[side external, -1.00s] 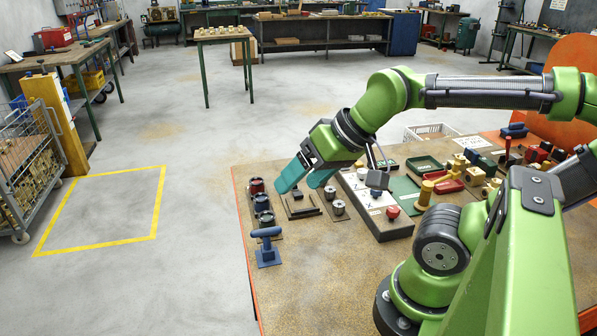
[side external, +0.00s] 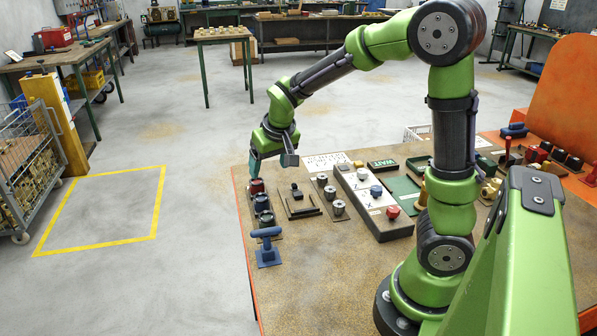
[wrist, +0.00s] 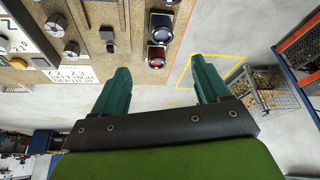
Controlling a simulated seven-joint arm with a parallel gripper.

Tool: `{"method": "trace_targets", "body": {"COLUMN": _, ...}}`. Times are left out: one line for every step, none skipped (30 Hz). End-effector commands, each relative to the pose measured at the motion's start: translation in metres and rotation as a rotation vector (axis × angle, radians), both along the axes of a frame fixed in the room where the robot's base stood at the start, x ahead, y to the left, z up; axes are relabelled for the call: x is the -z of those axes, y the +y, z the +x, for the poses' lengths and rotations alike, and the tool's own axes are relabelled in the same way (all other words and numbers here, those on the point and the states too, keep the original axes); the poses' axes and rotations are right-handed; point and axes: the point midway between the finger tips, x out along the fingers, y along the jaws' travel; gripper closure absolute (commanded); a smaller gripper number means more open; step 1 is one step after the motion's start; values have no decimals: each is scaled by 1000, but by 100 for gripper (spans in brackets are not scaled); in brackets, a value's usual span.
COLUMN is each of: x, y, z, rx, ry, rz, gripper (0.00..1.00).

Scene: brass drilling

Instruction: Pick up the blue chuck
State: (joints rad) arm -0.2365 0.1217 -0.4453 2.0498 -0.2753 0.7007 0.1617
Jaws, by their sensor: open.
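The blue chuck (side external: 262,202) stands in a row near the table's left edge, between a red chuck (side external: 257,186) and a dark green chuck (side external: 266,218). In the wrist view the blue chuck (wrist: 160,27) is near the top, beyond the red chuck (wrist: 156,57). My gripper (side external: 254,168) has teal fingers pointing down, just behind the red chuck in the side view. In the wrist view its fingers (wrist: 160,68) are spread apart with nothing between them. The exact height above the table is hard to tell.
A blue-handled tool (side external: 267,245) stands in front of the row. A black slotted fixture (side external: 297,203) and grey metal chucks (side external: 338,207) are to the right. A panel with red and blue knobs (side external: 388,228) lies beyond. The table's front area is clear.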

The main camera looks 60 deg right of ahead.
Motion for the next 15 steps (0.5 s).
{"method": "trace_targets", "body": {"x": 12, "y": -3, "z": 3, "rx": 3, "ry": 8, "rz": -2, "gripper": 25}}
{"method": "trace_targets", "body": {"x": 19, "y": -4, "z": 5, "rx": 3, "ry": 8, "rz": -1, "gripper": 25}}
{"method": "trace_targets", "body": {"x": 27, "y": -6, "z": 8, "rx": 3, "ry": 8, "rz": -1, "gripper": 25}}
{"method": "trace_targets", "body": {"x": 33, "y": -7, "z": 10, "rx": 4, "ry": 8, "rz": -1, "gripper": 25}}
{"method": "trace_targets", "body": {"x": 40, "y": -8, "z": 12, "rx": 4, "ry": 8, "rz": 0, "gripper": 25}}
{"method": "trace_targets", "body": {"x": 48, "y": -10, "z": 15, "rx": 4, "ry": 8, "rz": 0, "gripper": 25}}
{"method": "trace_targets", "body": {"x": 53, "y": -10, "z": 17, "rx": 2, "ry": 8, "rz": 0, "gripper": 25}}
{"method": "trace_targets", "body": {"x": 59, "y": -12, "z": 19, "rx": 3, "ry": 8, "rz": 1, "gripper": 25}}
{"method": "trace_targets", "body": {"x": 65, "y": -13, "z": 22, "rx": 4, "ry": 6, "rz": 0, "gripper": 25}}
{"method": "trace_targets", "body": {"x": 69, "y": -13, "z": 24, "rx": 3, "ry": 6, "rz": 1, "gripper": 25}}
{"method": "trace_targets", "body": {"x": 73, "y": -14, "z": 25, "rx": 2, "ry": 5, "rz": 1, "gripper": 25}}
{"method": "trace_targets", "body": {"x": 78, "y": -15, "z": 27, "rx": 3, "ry": 5, "rz": 1, "gripper": 25}}
{"method": "trace_targets", "body": {"x": 80, "y": -15, "z": 28, "rx": 1, "ry": 4, "rz": 1, "gripper": 25}}
{"method": "trace_targets", "body": {"x": 82, "y": -15, "z": 29, "rx": 0, "ry": 4, "rz": 1, "gripper": 25}}
{"method": "trace_targets", "body": {"x": 84, "y": -16, "z": 30, "rx": 0, "ry": 3, "rz": 1, "gripper": 25}}
